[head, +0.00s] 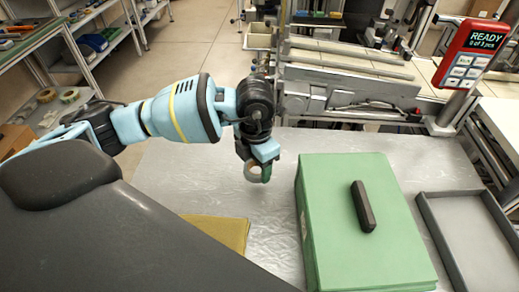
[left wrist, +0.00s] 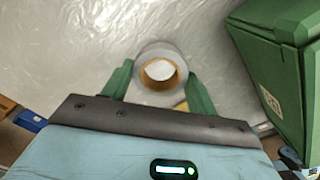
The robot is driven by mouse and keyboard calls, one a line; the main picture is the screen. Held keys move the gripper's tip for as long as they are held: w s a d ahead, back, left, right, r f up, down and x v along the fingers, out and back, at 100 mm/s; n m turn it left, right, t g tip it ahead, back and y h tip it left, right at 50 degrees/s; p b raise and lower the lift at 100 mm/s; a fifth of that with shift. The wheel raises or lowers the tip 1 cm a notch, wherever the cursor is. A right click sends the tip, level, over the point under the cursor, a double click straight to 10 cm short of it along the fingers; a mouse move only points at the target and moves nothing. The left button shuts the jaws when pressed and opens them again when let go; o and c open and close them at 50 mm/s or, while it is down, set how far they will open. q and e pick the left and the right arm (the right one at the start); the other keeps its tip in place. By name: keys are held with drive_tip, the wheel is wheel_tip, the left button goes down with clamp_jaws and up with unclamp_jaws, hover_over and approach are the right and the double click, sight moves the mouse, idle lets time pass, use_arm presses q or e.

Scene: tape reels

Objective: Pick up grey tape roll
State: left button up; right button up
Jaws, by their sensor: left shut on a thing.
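The grey tape roll (left wrist: 161,47) has a tan inner core and sits between the two green fingers of my left gripper (left wrist: 158,82) in the left wrist view. The gripper is shut on it. In the head view, the roll (head: 250,172) shows as a small ring at the fingertips of the left gripper (head: 259,173), over the grey table. I cannot tell whether the roll touches the table. My right gripper is not in view.
A green box (head: 335,215) with a dark handle stands right of the gripper, with a grey tray (head: 437,232) beyond it. A yellowish mat (head: 228,231) lies nearer. The plastic-covered table (head: 190,180) is clear around the gripper. A red counter display (head: 473,52) stands at the back right.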

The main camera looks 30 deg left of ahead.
use_arm(q)
drive_tip(key=s+d, duration=0.1)
drive_tip(key=s, duration=0.3)
drive_tip(key=s+d, duration=0.1)
drive_tip(key=s, duration=0.2)
drive_tip(key=shift+d+r, duration=0.3)
drive_tip(key=shift+r, duration=0.05)
